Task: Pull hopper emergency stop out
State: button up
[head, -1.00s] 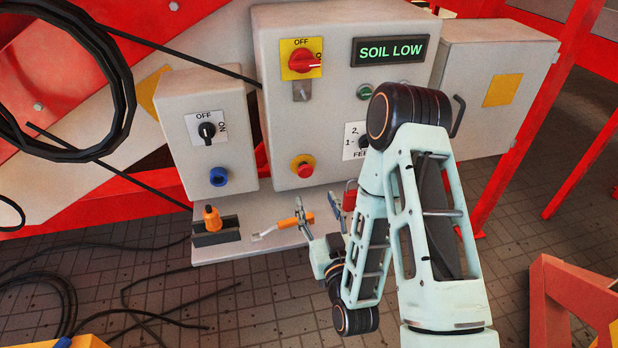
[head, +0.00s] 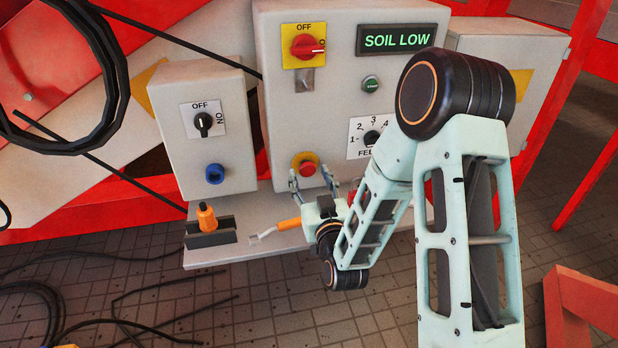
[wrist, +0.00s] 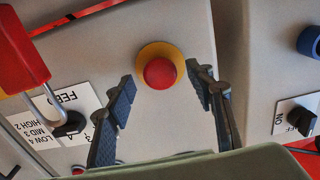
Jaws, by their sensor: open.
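The emergency stop is a red mushroom button (head: 307,168) on a yellow ring, low on the front of the large grey control box (head: 345,110). It also shows in the wrist view (wrist: 160,73), near the top middle. My gripper (head: 313,178) is open and empty just in front of and slightly below the button. In the wrist view the two fingers (wrist: 166,88) stand on either side of the button, with visible gaps. I cannot tell how deep the fingertips reach, or whether the button is pressed in.
A smaller grey box (head: 205,150) with a black switch and blue socket stands to the left. A shelf (head: 262,247) below holds an orange-handled tool (head: 288,224) and a black holder (head: 212,238). A red padlock (wrist: 22,50) hangs beside the feed dial (wrist: 70,124).

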jog(key=shift+w+a, duration=0.2)
jog(key=shift+w, duration=0.5)
grip_shut()
